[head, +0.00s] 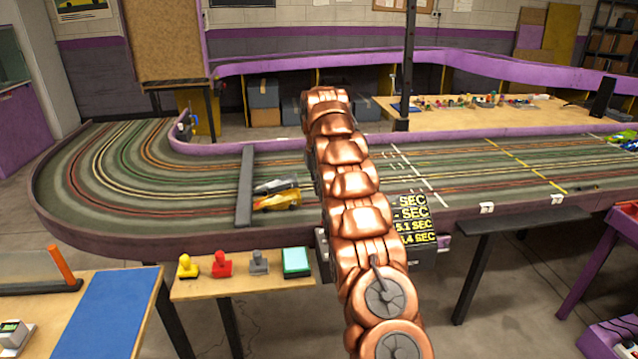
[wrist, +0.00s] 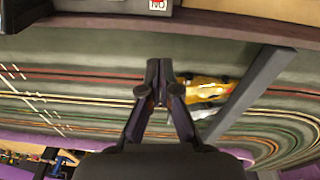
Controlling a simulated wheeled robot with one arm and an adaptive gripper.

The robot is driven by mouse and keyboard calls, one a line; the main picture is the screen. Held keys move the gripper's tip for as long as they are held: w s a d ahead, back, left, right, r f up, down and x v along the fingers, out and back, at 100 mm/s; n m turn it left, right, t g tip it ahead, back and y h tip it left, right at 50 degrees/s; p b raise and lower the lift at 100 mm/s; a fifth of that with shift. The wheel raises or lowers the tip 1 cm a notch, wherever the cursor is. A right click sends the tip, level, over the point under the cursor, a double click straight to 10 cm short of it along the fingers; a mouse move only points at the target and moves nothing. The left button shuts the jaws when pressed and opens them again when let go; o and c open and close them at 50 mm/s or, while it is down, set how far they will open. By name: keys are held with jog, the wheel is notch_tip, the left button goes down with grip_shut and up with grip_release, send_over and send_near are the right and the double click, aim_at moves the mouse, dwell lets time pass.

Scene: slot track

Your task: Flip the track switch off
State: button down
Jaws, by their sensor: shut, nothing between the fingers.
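A small white label with red letters (wrist: 158,4), seen upside down, shows at the top edge of the wrist view, on a grey box (wrist: 90,5) that the frame cuts off. No switch lever can be made out there. In the head view a timing board with yellow "SEC" lines (head: 413,220) hangs at the track's near side, partly behind my copper arm. My gripper (wrist: 158,68) is shut and empty, over the track and apart from the box. My arm hides the gripper in the head view.
The slot track (head: 100,210) curves at the left, with a grey bar (head: 244,187) across it. Silver (head: 275,186) and yellow (head: 278,201) cars stand beside the bar. A small wooden shelf (head: 240,288) holds coloured controllers and a teal box (head: 296,262).

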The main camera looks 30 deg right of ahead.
jog(key=f, duration=0.4)
jog(key=shift+w+d+f, duration=0.15)
jog(key=shift+d+f, duration=0.05)
jog(key=shift+f, duration=0.05)
jog(key=shift+s+a+f+p, duration=0.15)
jog(key=shift+s+a+f, duration=0.05)
jog(key=shift+s, duration=0.4)
jog(key=shift+s+a+f+p, duration=0.15)
jog(key=shift+s+f+p, duration=0.1)
jog(key=shift+s, duration=0.35)
jog(key=shift+s+a+f+p, duration=0.1)
jog(key=shift+s+a+f, duration=0.1)
jog(key=shift+s, duration=0.4)
